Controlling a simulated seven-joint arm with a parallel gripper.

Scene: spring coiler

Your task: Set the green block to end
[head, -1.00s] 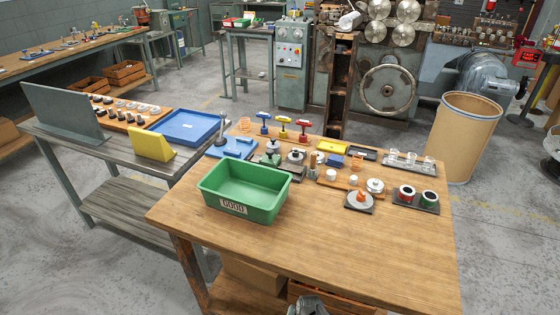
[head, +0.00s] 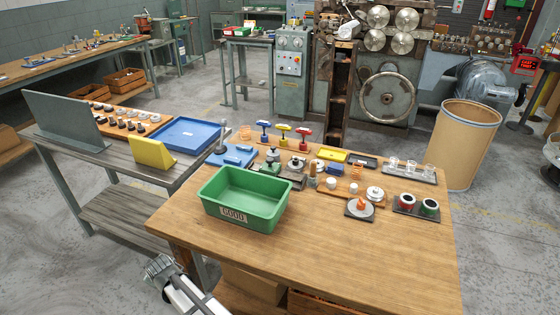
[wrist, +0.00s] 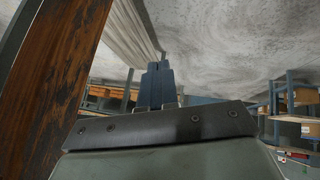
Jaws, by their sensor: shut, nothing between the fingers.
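A cup with a green ring (head: 430,206) stands beside a red-ringed one (head: 404,200) on a dark tray at the workbench's right. A green bin (head: 236,216) labelled GOOD stands at the bench's left. Small grey-green fixtures (head: 272,157) sit behind the bin, too small to read. My gripper (head: 158,266) is low at the bench's front left, off the edge and apart from these things. In the wrist view its two blue-grey fingers (wrist: 155,68) are together, with nothing between them.
The wooden workbench (head: 350,254) is clear along its front. Blue, yellow and red T-handles (head: 284,130) stand at its back. A grey side table (head: 84,148) holds a blue tray (head: 186,133) and a yellow stand (head: 152,153). A tan barrel (head: 464,145) stands right.

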